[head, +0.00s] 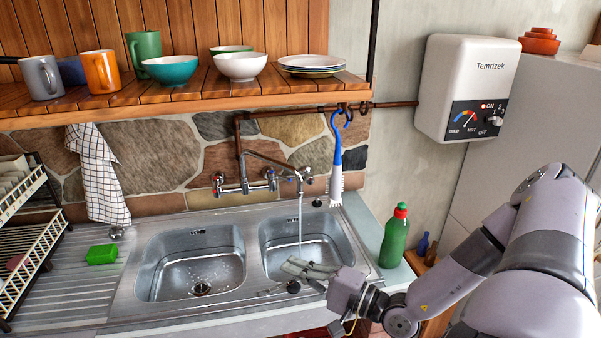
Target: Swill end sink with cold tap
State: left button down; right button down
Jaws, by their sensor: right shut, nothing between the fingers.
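The end sink is the right basin (297,229) of a steel double sink. A thin stream of water (300,215) falls from the spout (297,175) into it. The wall mixer has a tap with a red mark (218,180) on the left and one with a blue mark (270,176) on the right. My right gripper (288,266) is shut and empty, over the front part of the right basin, near the foot of the stream. It hides part of the basin floor. My left gripper is out of view.
The left basin (172,275) has drops around its drain. A green bottle (394,238) stands right of the sink. A blue-handled brush (336,165) hangs above the right basin. A green sponge (102,255) and dish rack (30,220) are on the left. The shelf (190,97) overhangs.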

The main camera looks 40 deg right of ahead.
aim_at(272, 174)
jog(key=i+l, duration=0.2)
jog(key=l, duration=0.2)
jog(key=i+l, duration=0.15)
jog(key=l, duration=0.25)
jog(key=i+l, duration=0.2)
jog(key=l, duration=0.15)
jog(key=i+l, duration=0.2)
jog(key=l, duration=0.2)
jog(key=i+l, duration=0.15)
jog(key=l, duration=0.25)
